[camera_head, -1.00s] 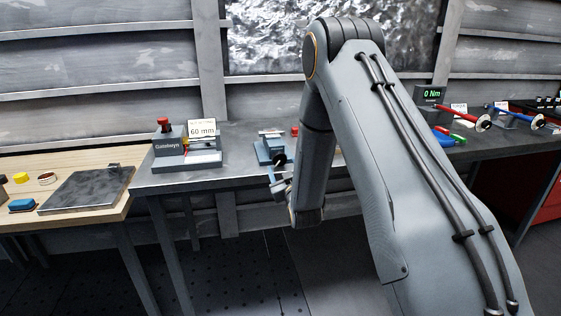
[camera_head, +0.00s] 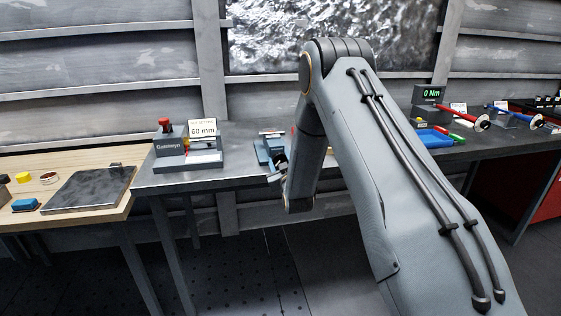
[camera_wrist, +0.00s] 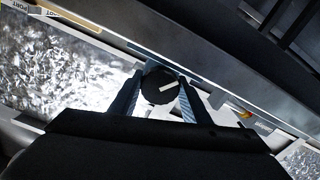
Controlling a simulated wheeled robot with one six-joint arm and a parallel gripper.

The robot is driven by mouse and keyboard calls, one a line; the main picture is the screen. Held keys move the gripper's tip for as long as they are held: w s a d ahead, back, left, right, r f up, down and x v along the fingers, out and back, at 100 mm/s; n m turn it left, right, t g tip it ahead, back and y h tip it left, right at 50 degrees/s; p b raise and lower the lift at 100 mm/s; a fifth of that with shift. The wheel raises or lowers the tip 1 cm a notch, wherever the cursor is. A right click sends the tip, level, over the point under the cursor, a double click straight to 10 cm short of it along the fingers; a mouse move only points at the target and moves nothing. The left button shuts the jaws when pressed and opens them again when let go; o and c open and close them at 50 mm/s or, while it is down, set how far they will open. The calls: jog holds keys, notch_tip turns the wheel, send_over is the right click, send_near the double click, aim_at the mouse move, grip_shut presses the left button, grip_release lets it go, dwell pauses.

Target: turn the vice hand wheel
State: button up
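The blue vice (camera_head: 268,150) stands on the grey workbench, partly hidden behind my arm in the head view. My gripper (camera_head: 278,172) is at the front of the vice, small and partly covered by my arm there. In the wrist view a dark round hand wheel (camera_wrist: 158,88) with a pale bar mark lies between the tips of my gripper (camera_wrist: 160,82). The two fingers are apart, one on each side of the wheel. Whether they touch its rim cannot be seen.
A wooden table (camera_head: 100,195) with a dark plate (camera_head: 88,188) is further left. A blue tray (camera_head: 434,138) and a 0 Nm display (camera_head: 431,94) are at the right.

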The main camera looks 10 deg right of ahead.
jog(key=shift+f+m+b, duration=0.15)
jog(key=shift+m+b, duration=0.25)
jog(key=shift+b, duration=0.15)
jog(key=shift+c, duration=0.2)
jog(key=shift+m+b, duration=0.3)
jog(key=shift+m, duration=0.1)
jog(key=o, duration=1)
jog(key=shift+o, duration=0.2)
jog(key=s+b, duration=0.1)
jog(key=s, duration=0.6)
jog(key=shift+s+b, duration=0.3)
jog(key=shift+s, duration=0.1)
